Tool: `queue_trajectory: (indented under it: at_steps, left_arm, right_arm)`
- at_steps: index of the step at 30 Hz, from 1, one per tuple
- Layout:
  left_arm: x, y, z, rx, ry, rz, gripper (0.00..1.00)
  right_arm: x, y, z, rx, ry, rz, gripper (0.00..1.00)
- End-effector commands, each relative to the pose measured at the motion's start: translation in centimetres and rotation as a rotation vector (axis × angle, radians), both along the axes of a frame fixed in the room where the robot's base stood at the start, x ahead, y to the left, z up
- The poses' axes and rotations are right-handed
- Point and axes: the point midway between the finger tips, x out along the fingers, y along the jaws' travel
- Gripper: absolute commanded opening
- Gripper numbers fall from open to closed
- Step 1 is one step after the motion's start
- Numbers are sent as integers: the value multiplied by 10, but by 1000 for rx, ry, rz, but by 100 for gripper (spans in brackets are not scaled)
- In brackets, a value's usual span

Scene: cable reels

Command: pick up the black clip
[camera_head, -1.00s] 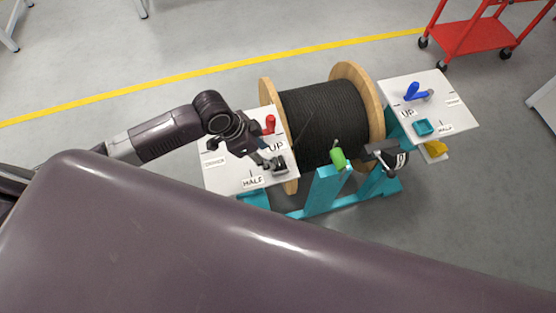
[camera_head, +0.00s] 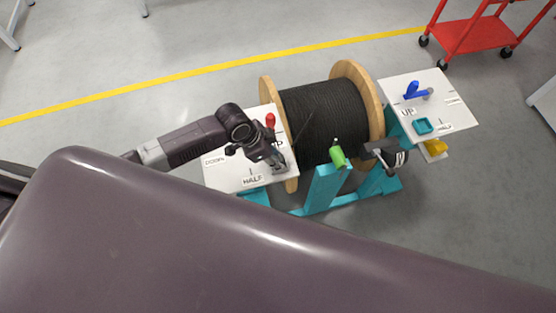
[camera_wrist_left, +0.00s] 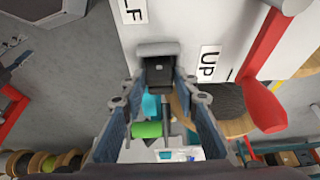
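The black clip (camera_wrist_left: 159,72), dark with a grey top edge, is on the white panel in the left wrist view. It sits just beyond and between the fingertips of my left gripper (camera_wrist_left: 161,88). The fingers are apart, one on each side of it; I cannot tell whether they touch it. In the head view my left gripper (camera_head: 272,162) is over the right part of the left white panel (camera_head: 228,178) and mostly hides the clip. My right gripper is not in view.
A red lever (camera_head: 270,121) stands on the same panel, close behind my gripper. The cable reel (camera_head: 322,115) is just to the right, on a teal stand (camera_head: 324,190). A second white panel (camera_head: 447,99) has a blue lever (camera_head: 412,91). A green handle (camera_head: 338,156) sticks out in front of the reel.

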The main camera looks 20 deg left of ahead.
Motion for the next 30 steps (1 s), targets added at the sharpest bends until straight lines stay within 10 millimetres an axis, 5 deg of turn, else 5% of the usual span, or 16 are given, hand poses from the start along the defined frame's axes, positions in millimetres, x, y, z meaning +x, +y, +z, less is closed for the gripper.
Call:
queue_trajectory:
  at_steps: [7,20,30]
  left_arm:
    - [0,0,0,0,0,0,0]
    - [1,0,12,-1,-2,0,0]
    - [2,0,86,-1,-7,-2,0]
  right_arm:
    - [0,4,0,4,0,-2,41]
    - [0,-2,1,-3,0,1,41]
    - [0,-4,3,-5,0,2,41]
